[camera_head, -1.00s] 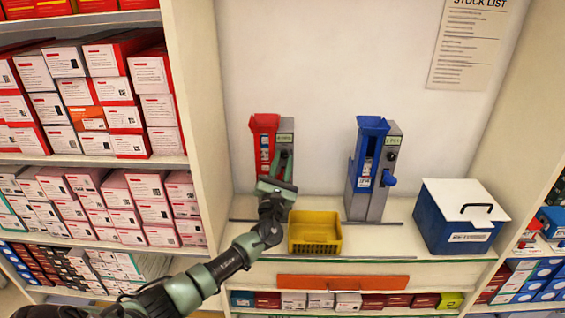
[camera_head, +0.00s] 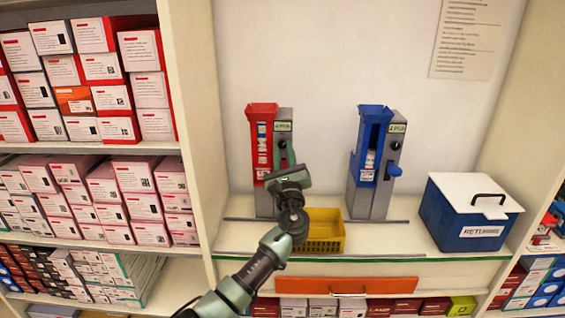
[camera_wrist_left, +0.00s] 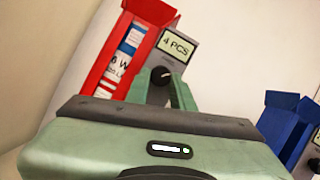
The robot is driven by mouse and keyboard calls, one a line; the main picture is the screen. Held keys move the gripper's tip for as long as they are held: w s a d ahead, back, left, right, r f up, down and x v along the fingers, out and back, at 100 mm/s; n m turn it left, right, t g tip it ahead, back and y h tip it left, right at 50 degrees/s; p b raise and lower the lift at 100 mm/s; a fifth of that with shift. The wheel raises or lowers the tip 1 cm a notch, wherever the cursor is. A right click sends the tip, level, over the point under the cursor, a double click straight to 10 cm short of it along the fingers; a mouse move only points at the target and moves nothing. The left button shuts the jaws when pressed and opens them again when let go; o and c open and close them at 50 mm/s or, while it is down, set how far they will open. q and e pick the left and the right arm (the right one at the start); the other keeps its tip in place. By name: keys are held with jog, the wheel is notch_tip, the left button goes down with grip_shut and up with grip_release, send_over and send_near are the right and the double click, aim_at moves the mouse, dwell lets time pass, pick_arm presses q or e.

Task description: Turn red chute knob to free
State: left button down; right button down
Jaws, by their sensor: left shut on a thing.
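The red chute (camera_head: 262,143) stands on the shelf, on a grey post with a "4 PCS" label; it also shows in the left wrist view (camera_wrist_left: 122,62). A round black dial (camera_wrist_left: 161,75) shows on the post just above my fingertips. My left gripper (camera_head: 284,158) is at the front of this post. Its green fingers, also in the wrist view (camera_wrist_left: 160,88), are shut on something. It appears to be the red knob, which the fingers and palm hide. I see no knob marking. My right gripper is not in view.
A yellow basket (camera_head: 325,232) stands just right of my left wrist. A blue chute (camera_head: 371,142) with a blue knob (camera_head: 388,171) stands further right, then a blue box with a white lid (camera_head: 470,214). Stacked cartons (camera_head: 85,190) fill the left shelves.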

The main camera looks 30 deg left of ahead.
pick_arm(q)
jog(key=n+g+b, duration=0.1)
jog(key=n, duration=0.1)
jog(key=n+y+b, duration=0.1)
jog(key=n, duration=0.1)
jog(key=n+g, duration=0.1)
jog(key=n, duration=0.1)
jog(key=shift+w+d+g+b, duration=0.1)
jog(key=shift+d+g+b, duration=0.2)
jog(key=shift+b, duration=0.1)
jog(key=n+g, duration=0.1)
jog(key=n, duration=0.2)
jog(key=shift+r+y+b, duration=0.15)
jog(key=shift+y+b, duration=0.15)
jog(key=shift+b, duration=0.1)
jog(key=shift+w+r+n+g, duration=0.1)
jog(key=shift+n+g, duration=0.5)
jog(key=shift+n, duration=0.9)
jog(key=c, duration=1.2)
grip_release()
jog(key=v, duration=0.8)
jog(key=shift+r+p, duration=0.2)
jog(key=shift+p, duration=0.2)
